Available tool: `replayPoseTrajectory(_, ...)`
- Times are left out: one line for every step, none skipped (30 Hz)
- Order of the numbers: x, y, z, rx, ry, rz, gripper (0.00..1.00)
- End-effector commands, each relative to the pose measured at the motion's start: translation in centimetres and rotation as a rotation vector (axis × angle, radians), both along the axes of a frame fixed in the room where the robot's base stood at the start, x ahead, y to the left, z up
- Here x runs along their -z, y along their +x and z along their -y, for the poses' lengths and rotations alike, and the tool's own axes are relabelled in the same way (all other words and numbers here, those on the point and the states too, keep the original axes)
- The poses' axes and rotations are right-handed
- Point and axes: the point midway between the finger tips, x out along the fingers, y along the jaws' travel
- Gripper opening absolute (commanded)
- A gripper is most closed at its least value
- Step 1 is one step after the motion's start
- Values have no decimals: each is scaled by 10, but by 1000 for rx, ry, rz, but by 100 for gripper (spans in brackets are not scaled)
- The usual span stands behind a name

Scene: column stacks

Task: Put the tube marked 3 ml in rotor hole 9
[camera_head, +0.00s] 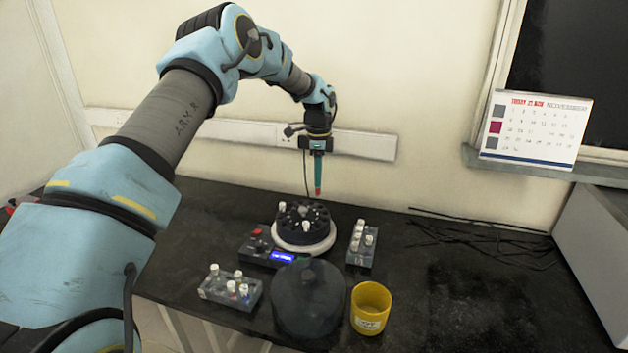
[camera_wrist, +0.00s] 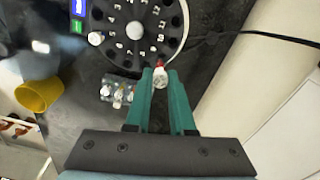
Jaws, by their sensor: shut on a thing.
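My gripper (camera_head: 318,172) hangs pointing down above and slightly right of the black rotor (camera_head: 291,235). It is shut on a small tube with a white end and a red part (camera_wrist: 160,76); in the head view its red part (camera_head: 317,190) shows below the fingers. Its volume mark cannot be read. In the wrist view the rotor (camera_wrist: 150,50) shows numbered holes around a pale centre knob, and the held tube appears by its rim. A white-capped tube (camera_wrist: 97,38) stands in the rotor. Hole 9 cannot be picked out surely.
A tube rack (camera_head: 358,260) stands right of the centrifuge and another (camera_head: 225,298) front left, both with several white-capped tubes. A dark round lid (camera_head: 308,300) and a yellow cup (camera_head: 371,305) stand in front. Black cables (camera_head: 470,235) lie back right.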

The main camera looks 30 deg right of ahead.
Motion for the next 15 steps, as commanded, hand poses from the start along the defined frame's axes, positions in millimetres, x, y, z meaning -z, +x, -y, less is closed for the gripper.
replayPoseTrajectory(0,3,1,0,1,1,0)
replayPoseTrajectory(1,4,2,1,1,1,0)
replayPoseTrajectory(1,4,2,1,2,1,0)
replayPoseTrajectory(2,5,2,2,2,1,0)
replayPoseTrajectory(3,5,2,2,2,1,0)
replayPoseTrajectory(5,5,2,2,2,1,0)
replayPoseTrajectory(6,5,2,2,2,1,0)
replayPoseTrajectory(8,5,2,2,2,1,0)
replayPoseTrajectory(10,5,2,2,2,1,0)
replayPoseTrajectory(12,4,2,2,2,1,0)
replayPoseTrajectory(14,4,2,2,2,0,0)
replayPoseTrajectory(17,4,2,2,2,0,0)
replayPoseTrajectory(20,4,2,2,2,0,0)
replayPoseTrajectory(22,4,2,2,2,0,0)
replayPoseTrajectory(25,4,2,2,2,0,0)
